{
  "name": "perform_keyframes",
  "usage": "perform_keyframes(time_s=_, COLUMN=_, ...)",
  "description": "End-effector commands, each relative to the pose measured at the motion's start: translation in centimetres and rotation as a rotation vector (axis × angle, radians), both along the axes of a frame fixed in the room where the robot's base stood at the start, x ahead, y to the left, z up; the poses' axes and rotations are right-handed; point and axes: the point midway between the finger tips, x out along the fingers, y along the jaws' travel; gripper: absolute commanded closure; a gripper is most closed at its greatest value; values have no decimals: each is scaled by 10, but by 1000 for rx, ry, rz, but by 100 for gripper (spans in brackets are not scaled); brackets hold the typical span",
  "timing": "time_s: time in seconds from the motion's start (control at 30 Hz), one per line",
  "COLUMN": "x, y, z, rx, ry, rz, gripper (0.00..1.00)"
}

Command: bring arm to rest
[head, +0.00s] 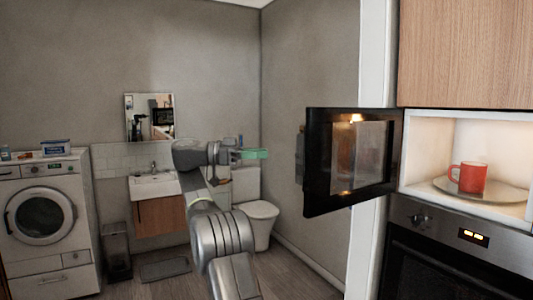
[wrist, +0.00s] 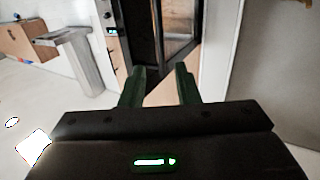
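My arm reaches up through the middle of the head view, with its wrist bent over to the right. My gripper (head: 258,154) points right, toward the open microwave door (head: 312,190), and appears apart from it. In the wrist view my gripper (wrist: 158,72) has its two dark green fingers spread, with nothing between them. A red mug (head: 470,177) stands upright on the round glass plate (head: 510,192) inside the lit microwave, away from my gripper.
An oven (head: 440,265) sits below the microwave, and a wooden cabinet (head: 465,50) is above it. A toilet (head: 262,215), a small sink (head: 155,186), a bin (head: 117,250) and a washing machine (head: 45,220) stand farther back. The floor left of my arm is largely clear.

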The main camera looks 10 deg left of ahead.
Motion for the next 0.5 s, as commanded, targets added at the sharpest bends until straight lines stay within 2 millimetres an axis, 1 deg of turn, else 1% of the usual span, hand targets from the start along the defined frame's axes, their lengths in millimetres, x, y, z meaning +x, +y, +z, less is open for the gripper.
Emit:
perform_keyframes(time_s=0.33, x=1, y=-3, z=0, rx=0, ry=0, rz=-1, gripper=71)
perform_keyframes(time_s=0.43, x=3, y=-11, z=-1, rx=-1, ry=0, rz=-2, gripper=71)
perform_keyframes(time_s=0.5, x=5, y=-21, z=-1, rx=-1, ry=-1, rz=-4, gripper=71)
